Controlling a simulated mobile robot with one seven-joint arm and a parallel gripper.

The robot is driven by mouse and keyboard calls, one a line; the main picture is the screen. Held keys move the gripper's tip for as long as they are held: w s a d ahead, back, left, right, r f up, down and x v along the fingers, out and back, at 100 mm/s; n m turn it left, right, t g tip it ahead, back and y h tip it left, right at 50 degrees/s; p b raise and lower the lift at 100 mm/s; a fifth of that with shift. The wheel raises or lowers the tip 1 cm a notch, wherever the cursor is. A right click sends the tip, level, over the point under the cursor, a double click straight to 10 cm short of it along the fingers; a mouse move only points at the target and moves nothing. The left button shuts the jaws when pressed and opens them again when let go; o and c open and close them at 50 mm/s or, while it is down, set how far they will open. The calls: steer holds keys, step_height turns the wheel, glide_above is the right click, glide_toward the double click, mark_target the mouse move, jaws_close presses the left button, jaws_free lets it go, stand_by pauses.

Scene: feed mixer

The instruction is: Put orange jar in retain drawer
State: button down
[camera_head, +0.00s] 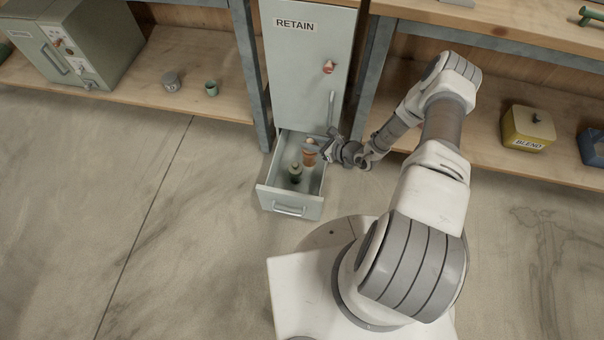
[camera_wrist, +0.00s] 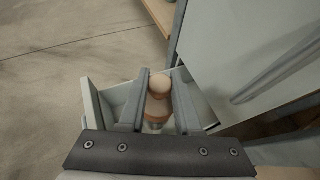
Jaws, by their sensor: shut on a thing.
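The orange jar (camera_head: 309,156), with a pale round lid, is between the fingers of my gripper (camera_head: 320,151). In the wrist view my gripper (camera_wrist: 154,100) is shut on the jar (camera_wrist: 157,110), and its lid shows between the two grey fingers. The retain drawer (camera_head: 290,208) is pulled open at the bottom of the grey cabinet marked RETAIN (camera_head: 295,70). The jar is at the drawer's back right part, upright or nearly so. I cannot tell whether it touches the drawer floor. The drawer wall also shows in the wrist view (camera_wrist: 92,103).
A dark green jar (camera_head: 295,173) stands in the drawer, left of and nearer than the orange jar. Shelving legs (camera_head: 377,65) flank the cabinet. A yellow BLEND box (camera_head: 527,128) sits on the right shelf. The floor to the left is clear.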

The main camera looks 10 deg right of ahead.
steer(key=f+b, duration=0.3)
steer(key=f, duration=0.4)
steer(key=f+b, duration=0.3)
steer(key=f, duration=0.4)
steer(key=f+b, duration=0.3)
steer(key=f, duration=0.5)
steer(key=shift+s+a, duration=0.15)
steer(key=shift+s, duration=0.1)
steer(key=shift+f, duration=0.15)
steer(key=c, duration=0.6)
jaws_free()
